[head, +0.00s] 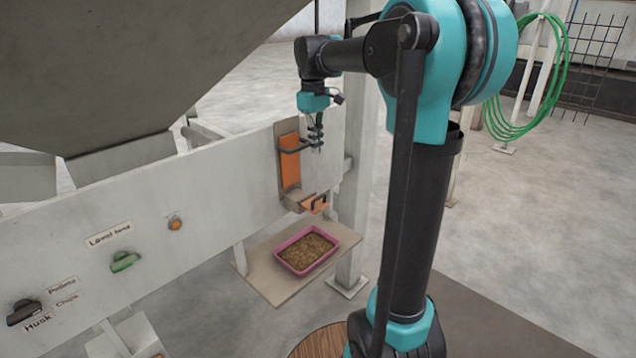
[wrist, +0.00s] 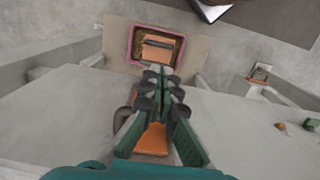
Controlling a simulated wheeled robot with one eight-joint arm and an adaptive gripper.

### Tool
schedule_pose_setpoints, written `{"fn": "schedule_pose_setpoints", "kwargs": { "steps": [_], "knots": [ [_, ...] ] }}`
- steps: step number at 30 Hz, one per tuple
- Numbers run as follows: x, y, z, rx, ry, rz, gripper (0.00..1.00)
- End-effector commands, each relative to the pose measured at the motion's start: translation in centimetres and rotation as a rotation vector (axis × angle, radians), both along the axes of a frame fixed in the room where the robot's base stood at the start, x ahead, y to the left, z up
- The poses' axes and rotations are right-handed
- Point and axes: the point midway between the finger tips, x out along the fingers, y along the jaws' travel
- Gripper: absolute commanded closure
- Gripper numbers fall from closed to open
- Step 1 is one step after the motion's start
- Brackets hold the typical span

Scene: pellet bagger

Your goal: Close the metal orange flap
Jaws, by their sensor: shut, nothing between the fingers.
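A tall orange metal flap (head: 290,163) stands upright on the front of the pale machine panel in the head view, with a dark handle sticking out from it. A smaller orange piece (head: 314,204) with a dark handle is at the outlet below. My gripper (head: 317,148) points down beside the upper handle; I cannot tell if they touch. In the wrist view my gripper (wrist: 163,72) is shut and empty. The tall flap (wrist: 152,138) shows partly behind the fingers, and the lower orange piece (wrist: 158,45) shows above the tray.
A pink tray of pellets (head: 306,251) sits on a board (head: 262,278) under the outlet. The panel has a green knob (head: 125,261), a dark knob (head: 23,311) and an orange button (head: 175,223). A white post (head: 352,225) stands right of the outlet. Green hose hangs at the back right.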

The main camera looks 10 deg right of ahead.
Motion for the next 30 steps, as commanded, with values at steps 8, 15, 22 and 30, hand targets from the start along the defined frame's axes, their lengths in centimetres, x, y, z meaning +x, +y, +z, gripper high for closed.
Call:
{"fn": "schedule_pose_setpoints", "kwargs": {
  "steps": [8,15,22,30],
  "knots": [
    [-0.2,-0.2,-4.0,0.000,0.000,-0.001,1.00],
    [-0.5,-0.4,-8.7,0.000,-0.001,-0.002,1.00],
    [-0.7,-0.6,-12.3,0.000,-0.001,-0.002,1.00],
    [-0.8,-0.6,-13.8,0.000,-0.001,-0.002,1.00]
  ]
}}
